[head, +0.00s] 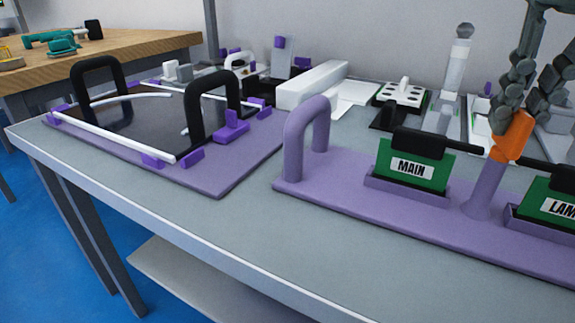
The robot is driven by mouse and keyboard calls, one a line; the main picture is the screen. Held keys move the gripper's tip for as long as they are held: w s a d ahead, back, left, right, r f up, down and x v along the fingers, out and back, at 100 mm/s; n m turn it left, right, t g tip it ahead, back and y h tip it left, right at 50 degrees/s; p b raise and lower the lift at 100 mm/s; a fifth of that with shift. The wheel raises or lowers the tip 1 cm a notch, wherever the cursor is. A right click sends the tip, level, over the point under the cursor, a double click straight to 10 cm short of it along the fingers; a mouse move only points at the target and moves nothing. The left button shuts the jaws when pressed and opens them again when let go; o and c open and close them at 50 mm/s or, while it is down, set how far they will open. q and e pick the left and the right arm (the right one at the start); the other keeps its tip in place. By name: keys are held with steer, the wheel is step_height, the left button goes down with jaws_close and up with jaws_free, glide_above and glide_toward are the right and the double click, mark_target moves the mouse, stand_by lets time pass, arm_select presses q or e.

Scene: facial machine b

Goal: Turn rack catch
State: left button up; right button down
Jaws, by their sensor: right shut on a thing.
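The rack is a purple base (330,200) with a rounded purple handle at its left end. An orange piece (512,140), apparently the catch, sits tilted at the bar above the purple post. My right gripper (522,118) comes down from the upper right and is shut on the orange piece. My left gripper is not in view.
A purple-based tray with two black handles (255,150) stands at the left of the grey table. A long white box (312,84) and several small fixtures are behind the rack. The front table strip is clear. A wooden table (130,52) is at back left.

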stand_by(0.5)
steer(key=shift+f+m+b, duration=0.1)
steer(key=shift+m+b, duration=0.25)
steer(key=shift+m, duration=0.15)
steer(key=shift+m+h, duration=0.3)
steer(key=shift+m, duration=0.7)
steer(key=c, duration=1.7)
jaws_free()
steer(key=shift+r, duration=0.2)
steer(key=shift+r+p, duration=1.65)
steer(key=shift+r, duration=0.75)
